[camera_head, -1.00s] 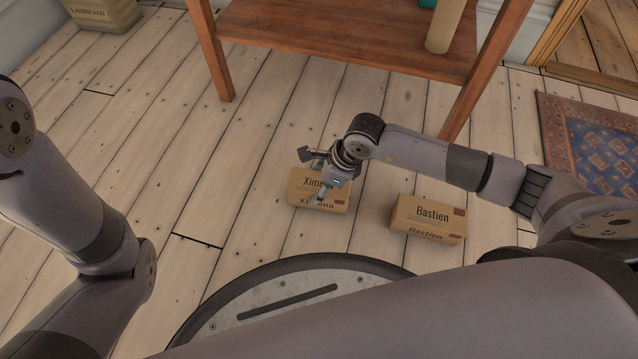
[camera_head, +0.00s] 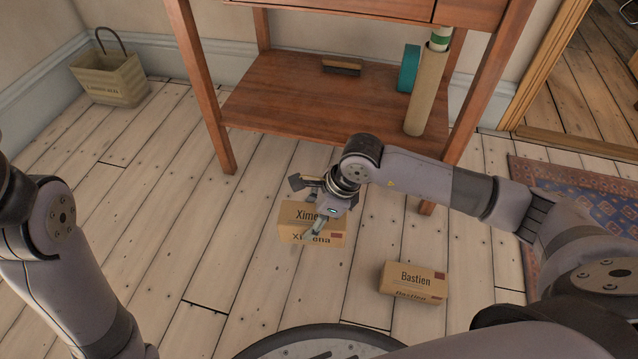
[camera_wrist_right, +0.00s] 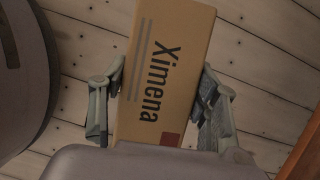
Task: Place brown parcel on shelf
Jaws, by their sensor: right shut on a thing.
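A brown parcel marked Ximena (camera_head: 312,237) is held in my right gripper (camera_head: 312,206), in front of the wooden shelf unit. The right wrist view shows this parcel (camera_wrist_right: 162,62) between the two fingers of the gripper (camera_wrist_right: 163,85), one on each side. The parcel appears to be off the floor, though its underside is hidden. The shelf unit's lower shelf (camera_head: 290,100) is beyond the parcel and has bare wood at its front left. A second brown parcel, marked Bastien (camera_head: 413,282), lies on the floor to the right. My left gripper is outside the view.
A brush (camera_head: 341,67) lies at the back of the lower shelf. A cardboard tube (camera_head: 424,95) and a teal object (camera_head: 408,68) stand at its right. Shelf legs (camera_head: 203,95) flank the opening. A basket (camera_head: 112,82) stands far left; a rug (camera_head: 575,195) lies right.

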